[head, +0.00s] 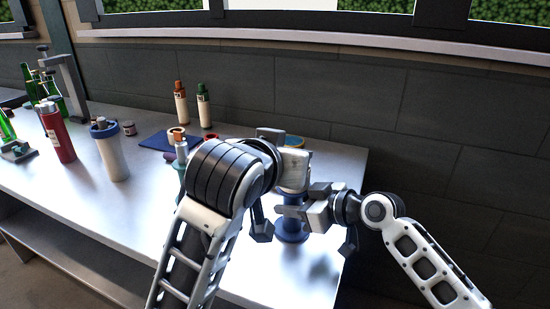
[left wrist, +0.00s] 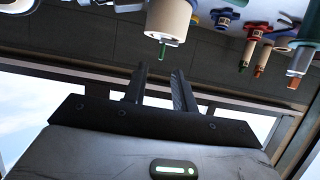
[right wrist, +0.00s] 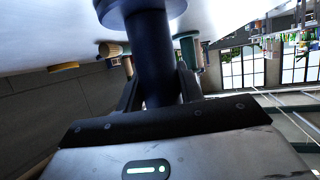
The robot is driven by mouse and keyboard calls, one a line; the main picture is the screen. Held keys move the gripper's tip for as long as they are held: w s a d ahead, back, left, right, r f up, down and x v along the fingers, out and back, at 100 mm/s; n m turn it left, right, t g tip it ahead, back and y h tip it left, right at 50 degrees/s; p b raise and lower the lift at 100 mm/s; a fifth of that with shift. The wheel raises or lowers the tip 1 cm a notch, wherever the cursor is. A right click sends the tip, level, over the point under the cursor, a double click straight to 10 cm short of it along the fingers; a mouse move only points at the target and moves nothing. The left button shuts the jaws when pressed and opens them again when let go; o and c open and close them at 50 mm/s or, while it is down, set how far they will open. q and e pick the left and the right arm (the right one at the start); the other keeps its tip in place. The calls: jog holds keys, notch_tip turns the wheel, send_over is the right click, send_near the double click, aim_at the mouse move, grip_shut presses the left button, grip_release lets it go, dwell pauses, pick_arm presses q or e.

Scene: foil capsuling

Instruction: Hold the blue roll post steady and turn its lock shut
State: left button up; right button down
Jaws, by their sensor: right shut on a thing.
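The blue roll post (head: 292,233) stands near the right end of the metal table, its round base flat on the top. My right gripper (head: 290,211) is shut on its shaft from the right. In the right wrist view the dark blue shaft (right wrist: 152,55) runs between the two fingers. The upper part of the post is hidden by my grippers, and I cannot make out its lock. My left gripper, mostly hidden by its wrist in the head view, is above the post area. In the left wrist view (left wrist: 160,72) its fingers are apart with nothing between them.
A cream roll with a green core (left wrist: 168,18) shows beyond my left fingers. Two capped bottles (head: 181,105) stand at the back. A red flask (head: 58,135) and white tumbler (head: 110,150) stand left. The front right tabletop is clear.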

pick_arm(q)
jog(key=v, duration=0.5)
jog(key=shift+s+r, duration=0.1)
jog(key=shift+s, duration=0.2)
pick_arm(e)
jog(key=c, duration=0.8)
grip_release()
jog(key=shift+c, duration=0.2)
